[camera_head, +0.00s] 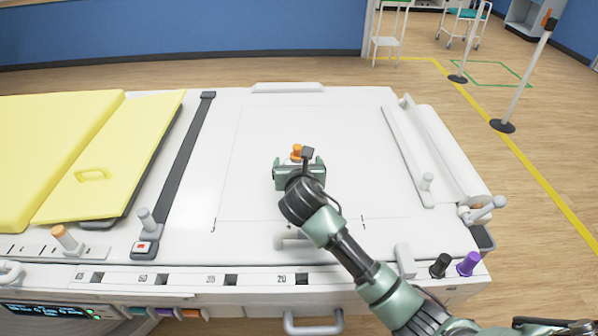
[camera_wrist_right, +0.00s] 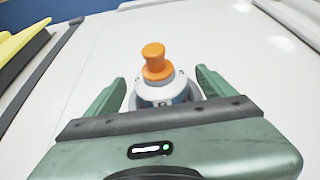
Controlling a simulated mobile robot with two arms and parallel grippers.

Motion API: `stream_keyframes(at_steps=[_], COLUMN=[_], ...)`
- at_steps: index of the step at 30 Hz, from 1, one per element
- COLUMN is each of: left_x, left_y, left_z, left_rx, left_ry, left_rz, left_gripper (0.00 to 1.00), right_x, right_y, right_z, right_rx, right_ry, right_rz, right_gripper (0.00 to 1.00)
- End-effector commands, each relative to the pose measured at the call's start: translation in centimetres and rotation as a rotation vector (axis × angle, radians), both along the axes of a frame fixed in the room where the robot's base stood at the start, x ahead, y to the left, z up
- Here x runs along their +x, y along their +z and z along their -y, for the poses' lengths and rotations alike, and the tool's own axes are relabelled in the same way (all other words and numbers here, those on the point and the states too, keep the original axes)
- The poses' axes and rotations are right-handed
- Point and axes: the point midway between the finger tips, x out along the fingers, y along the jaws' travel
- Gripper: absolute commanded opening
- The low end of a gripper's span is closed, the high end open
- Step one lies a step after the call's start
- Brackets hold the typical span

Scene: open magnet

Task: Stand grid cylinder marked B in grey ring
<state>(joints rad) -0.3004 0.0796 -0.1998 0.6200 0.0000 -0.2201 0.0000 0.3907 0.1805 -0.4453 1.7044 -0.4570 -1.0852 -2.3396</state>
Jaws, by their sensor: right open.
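A pale cylinder with an orange knob on top (camera_head: 297,150) stands on the white table top, and it also shows in the right wrist view (camera_wrist_right: 156,63). Its body bears a dark mark, mostly hidden by my gripper, so I cannot read the letter. A grey rim, seemingly the grey ring (camera_wrist_right: 192,91), shows around its lower part; its foot is hidden. My right gripper (camera_head: 301,160) is open, with a finger on each side of the cylinder and visible gaps in the wrist view (camera_wrist_right: 160,88). My left gripper is not in view.
Yellow pads (camera_head: 100,172) lie at the left, beside a dark strap (camera_head: 185,155). A white rail and roller (camera_head: 445,155) run along the right. Black (camera_head: 440,265) and purple (camera_head: 468,263) knobs stand at the front right. The white top around the cylinder is largely clear.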

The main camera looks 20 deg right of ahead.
Motion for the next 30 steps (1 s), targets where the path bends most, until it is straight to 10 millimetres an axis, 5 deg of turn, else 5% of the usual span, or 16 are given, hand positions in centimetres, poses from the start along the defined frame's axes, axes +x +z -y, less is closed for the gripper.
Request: stream_keyframes(at_steps=[15,30], left_x=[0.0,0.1], left_y=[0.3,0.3], left_z=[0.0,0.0], left_rx=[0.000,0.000], left_ry=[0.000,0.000], left_rz=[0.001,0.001], left_gripper=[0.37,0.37], right_x=[-9.0,-10.5], right_y=[3.7,4.3], right_z=[-2.4,-2.7], right_rx=[-0.001,-0.002], right_ry=[0.003,0.000], right_rz=[0.000,-0.003], right_gripper=[0.85,0.85])
